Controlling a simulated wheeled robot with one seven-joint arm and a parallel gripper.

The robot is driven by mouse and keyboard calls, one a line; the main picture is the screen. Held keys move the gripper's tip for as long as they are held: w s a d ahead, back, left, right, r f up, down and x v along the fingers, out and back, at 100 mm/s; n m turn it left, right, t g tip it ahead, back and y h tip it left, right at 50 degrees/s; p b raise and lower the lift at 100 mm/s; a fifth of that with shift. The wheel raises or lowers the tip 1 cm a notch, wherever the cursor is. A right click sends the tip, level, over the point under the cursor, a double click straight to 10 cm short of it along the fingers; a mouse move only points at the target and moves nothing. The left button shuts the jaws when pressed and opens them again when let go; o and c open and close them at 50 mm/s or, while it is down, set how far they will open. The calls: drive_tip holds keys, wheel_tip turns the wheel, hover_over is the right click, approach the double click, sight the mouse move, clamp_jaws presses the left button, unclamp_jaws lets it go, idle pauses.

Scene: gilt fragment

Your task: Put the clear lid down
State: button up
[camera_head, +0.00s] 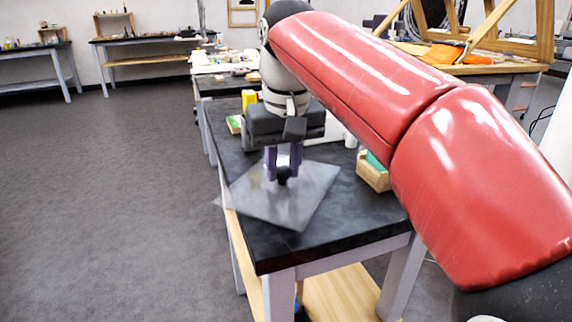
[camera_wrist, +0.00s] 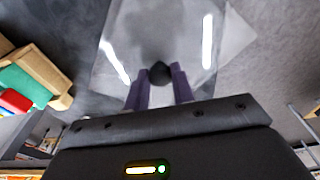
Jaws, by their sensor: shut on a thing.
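The clear lid (camera_head: 300,200) is a flat see-through square sheet with a dark round knob in its middle. In the head view it is over the near part of the black-topped table (camera_head: 275,247), and its left corner reaches past the table's left edge. My gripper (camera_head: 283,176) points down and is shut on the lid's knob. The wrist view also shows the lid (camera_wrist: 130,30) and the dark knob (camera_wrist: 160,73) between the purple fingers of my gripper (camera_wrist: 160,78). I cannot tell whether the lid touches the tabletop.
A wooden box (camera_head: 373,173) with green contents stands at the table's right side; it also shows in the wrist view (camera_wrist: 38,68). The table's near end is bare. Open floor (camera_head: 110,200) lies left.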

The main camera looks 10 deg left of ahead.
drive_tip(key=shift+f, duration=0.15)
drive_tip(key=o, duration=1)
